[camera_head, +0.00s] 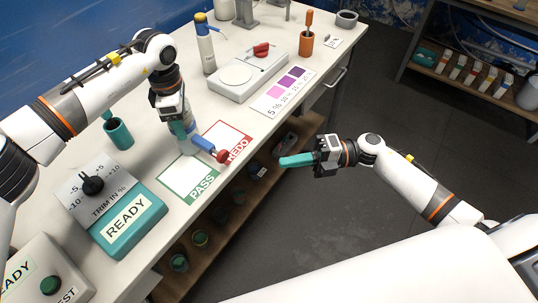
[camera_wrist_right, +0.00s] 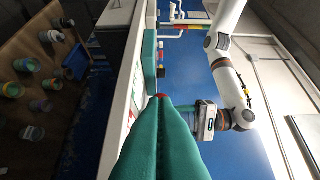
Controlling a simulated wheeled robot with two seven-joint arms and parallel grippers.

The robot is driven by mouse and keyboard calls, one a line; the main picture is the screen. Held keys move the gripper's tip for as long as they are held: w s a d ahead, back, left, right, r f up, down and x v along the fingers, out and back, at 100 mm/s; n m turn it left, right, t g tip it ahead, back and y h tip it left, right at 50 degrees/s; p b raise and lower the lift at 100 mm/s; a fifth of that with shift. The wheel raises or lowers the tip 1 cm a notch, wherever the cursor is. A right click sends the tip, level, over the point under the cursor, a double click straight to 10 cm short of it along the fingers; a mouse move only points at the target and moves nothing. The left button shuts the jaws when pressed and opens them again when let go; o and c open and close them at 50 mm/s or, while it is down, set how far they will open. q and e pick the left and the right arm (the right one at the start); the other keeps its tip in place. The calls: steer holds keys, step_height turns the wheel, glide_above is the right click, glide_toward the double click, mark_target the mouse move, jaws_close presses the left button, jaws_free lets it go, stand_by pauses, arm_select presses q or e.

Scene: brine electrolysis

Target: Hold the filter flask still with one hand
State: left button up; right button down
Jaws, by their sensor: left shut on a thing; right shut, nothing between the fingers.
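The filter flask (camera_head: 187,146) is a pale, bluish vessel standing upright near the PASS and REDO cards. A blue side piece with a dark red end (camera_head: 222,156) sticks out from it to the right. My left gripper (camera_head: 179,125) comes down from above and is shut on the flask's upper part, hiding its neck. My right gripper (camera_head: 297,160) is shut and empty, off the table's front edge, to the right of the flask. Its teal fingers (camera_wrist_right: 165,140) fill the lower middle of the right wrist view, where my left arm also shows.
The green PASS card (camera_head: 188,180) and red REDO card (camera_head: 232,139) lie near the front edge. A teal READY box (camera_head: 128,222), teal cup (camera_head: 118,133), white scale (camera_head: 247,76) and bottle (camera_head: 205,45) stand on the table. Several jars sit on the shelf below.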

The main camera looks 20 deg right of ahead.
mark_target(229, 154)
steer(key=shift+w+a, duration=0.75)
steer(key=shift+a, duration=1.1)
steer(key=shift+w+a, duration=0.8)
steer(key=shift+a, duration=1.05)
steer(key=shift+w+a, duration=0.75)
steer(key=shift+a, duration=1.1)
steer(key=shift+w+a, duration=0.75)
steer(key=shift+w, duration=0.25)
steer(key=shift+s+d, duration=0.1)
